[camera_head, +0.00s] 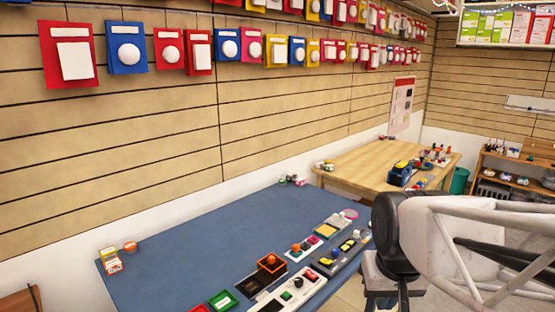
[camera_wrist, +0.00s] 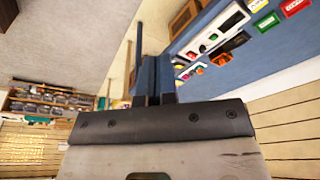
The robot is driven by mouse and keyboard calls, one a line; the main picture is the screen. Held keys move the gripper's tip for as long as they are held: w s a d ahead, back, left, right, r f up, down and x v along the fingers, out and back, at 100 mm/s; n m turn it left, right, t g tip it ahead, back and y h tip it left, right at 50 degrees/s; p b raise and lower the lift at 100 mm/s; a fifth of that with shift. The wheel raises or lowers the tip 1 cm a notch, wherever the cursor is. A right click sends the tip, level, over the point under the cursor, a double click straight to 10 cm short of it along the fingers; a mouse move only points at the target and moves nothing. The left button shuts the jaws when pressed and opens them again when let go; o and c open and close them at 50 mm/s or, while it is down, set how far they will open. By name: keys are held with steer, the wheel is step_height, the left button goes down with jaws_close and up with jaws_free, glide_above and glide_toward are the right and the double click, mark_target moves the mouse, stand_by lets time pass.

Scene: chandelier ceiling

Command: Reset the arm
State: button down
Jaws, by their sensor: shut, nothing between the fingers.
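My gripper (camera_wrist: 156,76) shows in the wrist view, just above the dark bolted bar of my wrist. Its two narrow fingers are together and hold nothing. The wrist view looks tilted, with the blue table surface and the wooden wall on its right side. In the head view my arm (camera_head: 455,240), white with a black joint, fills the lower right, over the floor and near the right end of the blue table (camera_head: 190,255). I cannot make out the fingers there.
Several switches and coloured boxes line the blue table's front edge, including an orange box (camera_head: 271,265). Its middle is clear. A wooden table (camera_head: 360,160) with small items stands behind. Shelves (camera_head: 515,170) stand at right. Packets hang on the slatted wall (camera_head: 170,125).

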steer(key=s, duration=0.3)
steer(key=s+f, duration=0.1)
steer(key=s, duration=0.1)
steer(key=shift+s, duration=0.3)
